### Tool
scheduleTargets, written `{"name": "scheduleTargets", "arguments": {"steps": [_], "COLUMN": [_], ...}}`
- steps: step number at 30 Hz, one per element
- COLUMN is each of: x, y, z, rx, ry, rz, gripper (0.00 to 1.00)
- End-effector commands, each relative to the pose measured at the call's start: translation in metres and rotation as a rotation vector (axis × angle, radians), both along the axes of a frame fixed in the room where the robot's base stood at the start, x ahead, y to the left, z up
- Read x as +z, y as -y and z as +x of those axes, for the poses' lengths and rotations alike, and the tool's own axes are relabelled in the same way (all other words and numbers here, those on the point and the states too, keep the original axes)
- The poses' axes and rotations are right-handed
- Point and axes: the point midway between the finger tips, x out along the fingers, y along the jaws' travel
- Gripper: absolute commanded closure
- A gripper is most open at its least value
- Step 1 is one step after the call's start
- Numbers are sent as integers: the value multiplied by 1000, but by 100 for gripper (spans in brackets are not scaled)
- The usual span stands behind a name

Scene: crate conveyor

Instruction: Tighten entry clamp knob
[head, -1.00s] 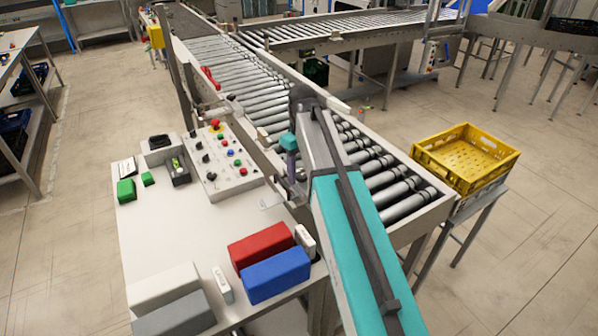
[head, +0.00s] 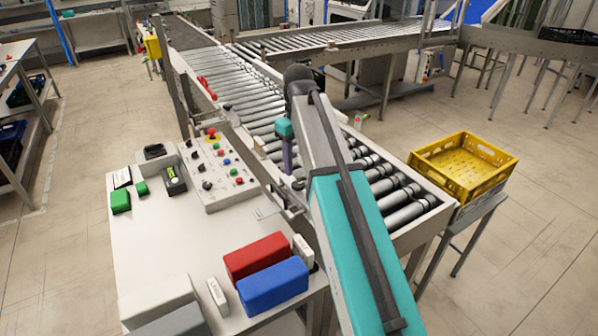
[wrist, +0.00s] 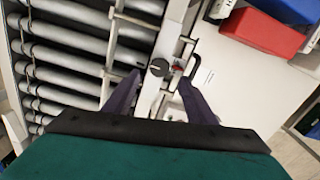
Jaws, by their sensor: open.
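In the wrist view, a small round dark knob (wrist: 158,67) with a pale line across it sits on the conveyor's light side rail (wrist: 172,45). My gripper (wrist: 159,77) is open, with its two dark purple fingers apart, one on each side below the knob in the picture. Nothing is between the fingertips that I can see being held. In the head view my gripper (head: 288,158) points down over the rail between the roller conveyor and the white table. The knob cannot be made out there. A small red part (wrist: 178,68) lies just right of the knob.
The rollers (head: 398,190) run beside the rail. The white table (head: 180,240) carries a control panel (head: 215,170), a red box (head: 257,255) and a blue box (head: 273,284). A yellow crate (head: 465,185) stands on the right.

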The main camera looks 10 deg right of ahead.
Motion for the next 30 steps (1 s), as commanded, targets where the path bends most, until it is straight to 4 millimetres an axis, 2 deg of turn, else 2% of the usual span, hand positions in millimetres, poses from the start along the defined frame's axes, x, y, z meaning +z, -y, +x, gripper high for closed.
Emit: {"name": "scheduleTargets", "arguments": {"steps": [15,21,30], "x": [58,69,70], "y": [0,0,0], "z": [0,-2,-2], "rx": [-1,-1,-1], "ry": [0,-2,-2], "rz": [-1,-1,-1], "gripper": [49,49,49]}}
